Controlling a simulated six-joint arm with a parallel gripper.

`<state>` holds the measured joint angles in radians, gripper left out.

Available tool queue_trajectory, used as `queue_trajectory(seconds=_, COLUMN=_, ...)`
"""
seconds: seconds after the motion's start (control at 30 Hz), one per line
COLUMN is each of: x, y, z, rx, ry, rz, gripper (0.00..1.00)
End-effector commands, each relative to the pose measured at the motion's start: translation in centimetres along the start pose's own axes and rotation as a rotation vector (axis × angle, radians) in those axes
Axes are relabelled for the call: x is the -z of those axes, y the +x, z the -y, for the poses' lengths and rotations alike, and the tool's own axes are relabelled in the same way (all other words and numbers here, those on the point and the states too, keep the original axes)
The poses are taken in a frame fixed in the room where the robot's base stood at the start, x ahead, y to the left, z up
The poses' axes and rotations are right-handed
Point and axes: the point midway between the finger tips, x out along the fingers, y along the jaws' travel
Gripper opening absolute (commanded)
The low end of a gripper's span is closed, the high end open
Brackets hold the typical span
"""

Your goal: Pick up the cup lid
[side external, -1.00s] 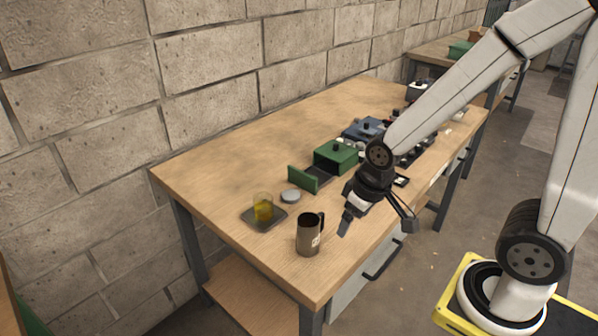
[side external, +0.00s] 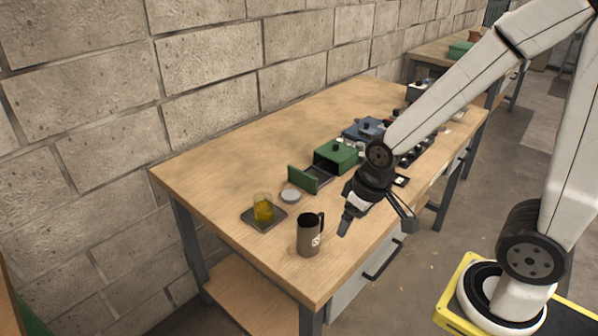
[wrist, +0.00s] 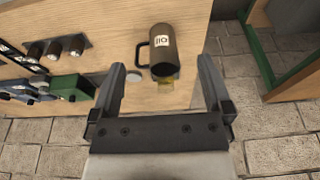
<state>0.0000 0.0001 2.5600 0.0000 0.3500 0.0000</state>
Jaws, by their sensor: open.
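The cup lid appears to be a small light-grey disc (side external: 291,195) lying flat on the wooden table, between the green box and the glass. In the wrist view the disc (wrist: 134,75) shows just inside the left finger. A dark grey-brown mug (side external: 308,236) stands upright near the front edge; in the wrist view the mug (wrist: 163,48) has a white label and its handle to the left. My gripper (side external: 345,226) is above the table, right of the mug. In the wrist view my gripper (wrist: 161,70) has its fingers wide apart with nothing held.
A glass of yellow liquid (side external: 263,209) stands on a dark square tray (side external: 279,220) behind the mug. A green box (side external: 335,157) with an open drawer is right of the disc. Blue boxes (side external: 364,131) and small parts crowd the right. The table's back left is clear.

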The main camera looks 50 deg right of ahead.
Motion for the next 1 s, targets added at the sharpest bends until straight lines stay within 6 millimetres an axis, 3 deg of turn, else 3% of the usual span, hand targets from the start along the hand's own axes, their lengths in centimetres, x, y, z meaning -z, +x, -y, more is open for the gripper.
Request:
queue_trajectory(seconds=0.47, x=0.0, y=0.0, z=0.0, rx=0.000, ry=0.000, rz=0.000, gripper=1.00)
queue_trajectory(seconds=0.5, x=0.0, y=0.0, z=0.0, rx=0.000, ry=0.000, rz=0.000, gripper=0.94)
queue_trajectory(seconds=0.77, x=0.0, y=0.0, z=0.0, rx=0.000, ry=0.000, rz=0.000, gripper=0.93)
queue_trajectory(seconds=1.0, x=1.6, y=0.4, z=-0.3, rx=0.006, ry=-0.015, rz=0.000, gripper=0.93)
